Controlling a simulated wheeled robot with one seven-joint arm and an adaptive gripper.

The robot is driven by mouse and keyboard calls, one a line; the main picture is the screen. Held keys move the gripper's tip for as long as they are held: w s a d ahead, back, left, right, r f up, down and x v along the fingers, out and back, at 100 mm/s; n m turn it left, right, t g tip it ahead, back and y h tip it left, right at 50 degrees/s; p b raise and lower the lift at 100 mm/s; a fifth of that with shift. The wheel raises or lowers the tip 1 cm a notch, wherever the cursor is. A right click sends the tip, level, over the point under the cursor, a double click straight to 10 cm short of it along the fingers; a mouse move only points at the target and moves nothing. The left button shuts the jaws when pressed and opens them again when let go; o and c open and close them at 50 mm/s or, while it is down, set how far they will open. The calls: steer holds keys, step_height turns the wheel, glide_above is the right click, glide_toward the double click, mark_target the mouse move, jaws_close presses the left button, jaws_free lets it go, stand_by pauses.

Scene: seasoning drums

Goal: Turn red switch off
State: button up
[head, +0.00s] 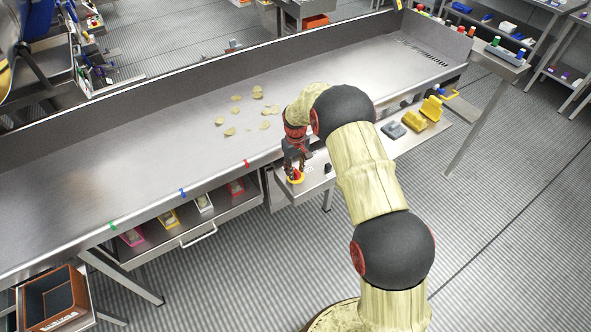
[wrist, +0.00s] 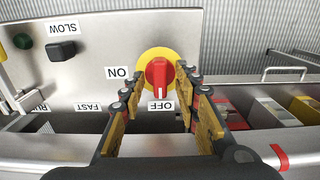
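The red switch (wrist: 159,72) is a red knob on a round yellow plate, set on a grey metal panel. Its handle stands upright in the wrist view, with a white mark at its lower end towards the OFF label (wrist: 161,106). The ON label (wrist: 118,72) is to its left. My gripper (wrist: 161,84) is open, with one finger on each side of the knob's lower part; I cannot tell whether either touches it. In the head view my gripper (head: 294,164) is over the panel, partly hiding the switch (head: 297,180).
A black knob (wrist: 61,50) by the SLOW label and a green button (wrist: 23,41) are on the panel's left. The metal worktable (head: 150,160) carries several chips. Below it is a drawer with coloured bins (head: 168,218). Yellow scoops (head: 430,108) lie on the side shelf.

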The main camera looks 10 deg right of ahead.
mark_target(295, 171)
step_height(295, 171, up, 12)
stand_by(0.4)
steer(key=shift+w+f, duration=0.1)
stand_by(0.4)
steer(key=s+r+m+t, duration=0.1)
steer(key=s+r+t, duration=0.1)
steer(key=s+r, duration=0.6)
steer(key=s+r+m+t+b, duration=0.1)
steer(key=s+r, duration=0.7)
steer(key=s, duration=1.1)
steer(key=s+r+m+t, duration=0.1)
steer(key=s+r+t, duration=0.1)
steer(key=s+r, duration=0.6)
steer(key=shift+s+r+m+t+b, duration=0.3)
steer(key=shift+s+r+m, duration=0.1)
steer(key=shift+s, duration=2.5)
steer(key=shift+d, duration=0.1)
